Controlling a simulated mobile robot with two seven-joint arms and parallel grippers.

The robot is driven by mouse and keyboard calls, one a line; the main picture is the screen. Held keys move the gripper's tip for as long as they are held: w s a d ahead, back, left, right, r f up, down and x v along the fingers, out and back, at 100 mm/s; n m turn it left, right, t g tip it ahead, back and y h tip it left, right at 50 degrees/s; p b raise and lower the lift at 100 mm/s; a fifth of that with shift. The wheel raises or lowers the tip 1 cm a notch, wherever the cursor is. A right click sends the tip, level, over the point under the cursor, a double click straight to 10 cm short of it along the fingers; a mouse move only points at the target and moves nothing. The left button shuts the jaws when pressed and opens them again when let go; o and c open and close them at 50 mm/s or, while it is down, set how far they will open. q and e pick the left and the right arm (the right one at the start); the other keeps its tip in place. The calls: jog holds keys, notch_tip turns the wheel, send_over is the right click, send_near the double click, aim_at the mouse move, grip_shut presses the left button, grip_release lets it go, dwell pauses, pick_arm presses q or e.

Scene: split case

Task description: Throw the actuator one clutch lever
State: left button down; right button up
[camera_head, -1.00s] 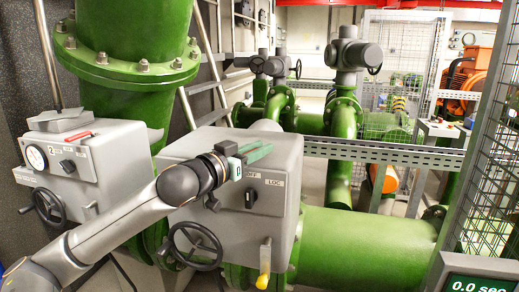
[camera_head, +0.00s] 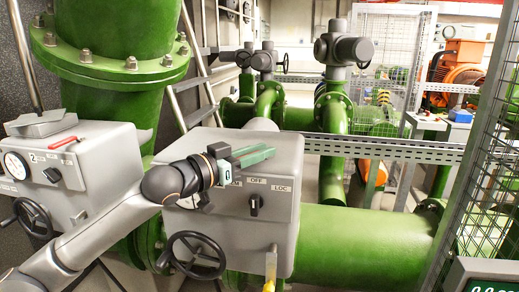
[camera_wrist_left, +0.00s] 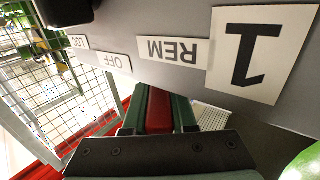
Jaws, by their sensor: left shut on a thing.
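The actuator one box (camera_head: 285,215) is grey, with a black selector knob (camera_head: 254,203), OFF and LOC labels and a handwheel (camera_head: 197,256). Its clutch lever (camera_head: 270,262) hangs at the lower front, its yellow tip cut by the picture's bottom edge. My left gripper (camera_head: 254,156) is in front of the box's upper face, above the knob and well above the lever. In the left wrist view, its green fingers (camera_wrist_left: 160,108) are shut on a red bar-like piece (camera_wrist_left: 159,115). The upside-down "1" label (camera_wrist_left: 260,50) is close by. My right gripper is out of view.
A second grey actuator (camera_head: 100,170) stands at the left, with a red handle (camera_head: 64,142) on top. Large green pipes (camera_head: 370,245) run behind and to the right. A mesh fence (camera_head: 490,190) and a display (camera_head: 490,280) stand at the right.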

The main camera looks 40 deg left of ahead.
pick_arm(q)
jog(key=shift+f, duration=0.15)
dwell(0.4)
jog(key=c, duration=0.7)
grip_release()
jog(key=s, duration=0.4)
jog(key=s+a+b, duration=0.1)
jog(key=s, duration=0.3)
jog(key=s+a, duration=0.1)
jog(key=s, duration=0.3)
jog(key=shift+s+b, duration=0.2)
jog(key=shift+b, duration=0.2)
jog(key=shift+c, duration=0.2)
